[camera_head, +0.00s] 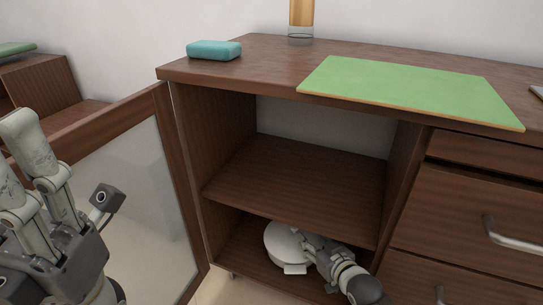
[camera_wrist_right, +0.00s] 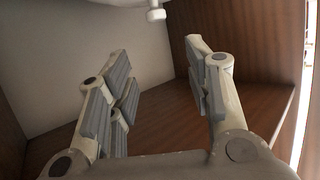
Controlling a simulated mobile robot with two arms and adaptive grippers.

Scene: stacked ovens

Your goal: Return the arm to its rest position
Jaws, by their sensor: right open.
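My right arm reaches into the lower compartment (camera_head: 250,240) of the cabinet, and my right gripper (camera_head: 305,245) is beside a round white object (camera_head: 280,240). In the right wrist view, my right gripper (camera_wrist_right: 155,65) is open, with nothing between its fingers. The edge of a white thing with a small knob (camera_wrist_right: 156,15) shows at the top of that view. Whether the gripper touches the white object cannot be told. My left gripper (camera_head: 15,150) stands at the left, fingers up and apart, in front of the open glass door; it looks empty.
The door (camera_head: 140,180) stands open on the left. A shelf (camera_head: 300,185) lies above my right gripper, and drawers (camera_head: 470,210) are to the right. On top are a teal block (camera_head: 214,50), a green mat (camera_head: 410,88) and a wooden-topped cylinder (camera_head: 301,15).

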